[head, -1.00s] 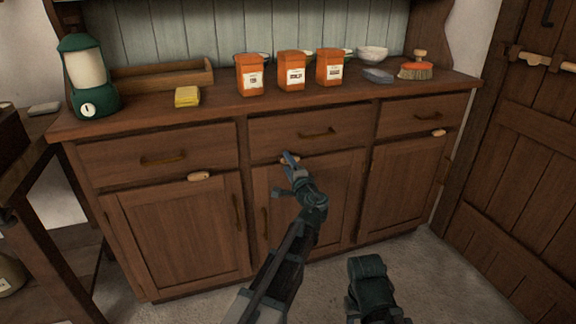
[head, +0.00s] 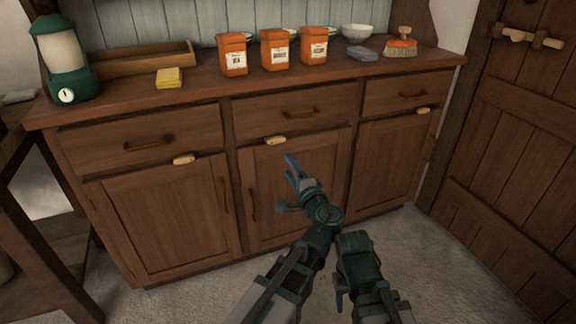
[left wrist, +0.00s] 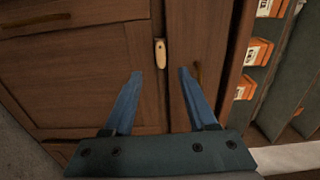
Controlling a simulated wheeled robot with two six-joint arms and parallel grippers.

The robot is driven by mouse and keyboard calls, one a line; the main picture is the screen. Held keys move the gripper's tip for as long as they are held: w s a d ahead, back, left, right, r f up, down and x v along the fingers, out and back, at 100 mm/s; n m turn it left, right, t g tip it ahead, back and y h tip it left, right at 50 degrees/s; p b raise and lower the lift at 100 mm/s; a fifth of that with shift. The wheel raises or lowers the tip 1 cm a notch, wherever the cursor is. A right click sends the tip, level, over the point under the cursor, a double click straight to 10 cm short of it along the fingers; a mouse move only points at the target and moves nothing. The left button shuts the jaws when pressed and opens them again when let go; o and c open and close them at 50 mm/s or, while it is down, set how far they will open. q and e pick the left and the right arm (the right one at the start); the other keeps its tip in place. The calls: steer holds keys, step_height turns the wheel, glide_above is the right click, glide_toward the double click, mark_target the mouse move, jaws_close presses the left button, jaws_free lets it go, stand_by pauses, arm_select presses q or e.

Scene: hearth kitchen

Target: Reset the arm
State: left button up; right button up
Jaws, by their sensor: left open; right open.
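My left arm reaches in front of the wooden cabinet (head: 155,225). Its gripper (head: 292,164) is open and empty, below the middle wooden latch (head: 275,141). In the left wrist view its two blue fingers (left wrist: 160,76) are spread apart, with a pale wooden latch (left wrist: 160,53) showing between them in the picture and the cabinet front behind. My right arm is folded low at the bottom of the head view. Its gripper (head: 339,300) shows only partly, with a small blue finger part pointing down, and appears empty.
The counter holds a green lantern (head: 62,60), a yellow sponge (head: 169,78), orange canisters (head: 274,50), a white bowl (head: 357,31) and a brush (head: 401,47). A dark table (head: 35,225) stands at left, a plank door (head: 515,150) at right. Bare floor lies right of my arms.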

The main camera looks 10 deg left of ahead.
arm_select(q)
steer(key=s+a+f+n+g+h, duration=0.1)
steer(key=s+a+f+n+g, duration=0.35)
steer(key=f, duration=0.35)
steer(key=s+a+f+n+g+h, duration=0.2)
steer(key=s+a+f+n+g, duration=0.25)
steer(key=f, duration=0.35)
steer(key=s+d+f+n+g+h, duration=0.2)
steer(key=s+d+f+g+h, duration=0.4)
steer(key=s, duration=0.4)
steer(key=s+d+r+m+p, duration=0.45)
steer(key=d+r+p, duration=0.25)
steer(key=d, duration=0.4)
step_height(320, 180, up, 38)
steer(key=p, duration=3.7)
steer(key=shift+s+d+f+n, duration=0.15)
steer(key=shift+s+n, duration=0.2)
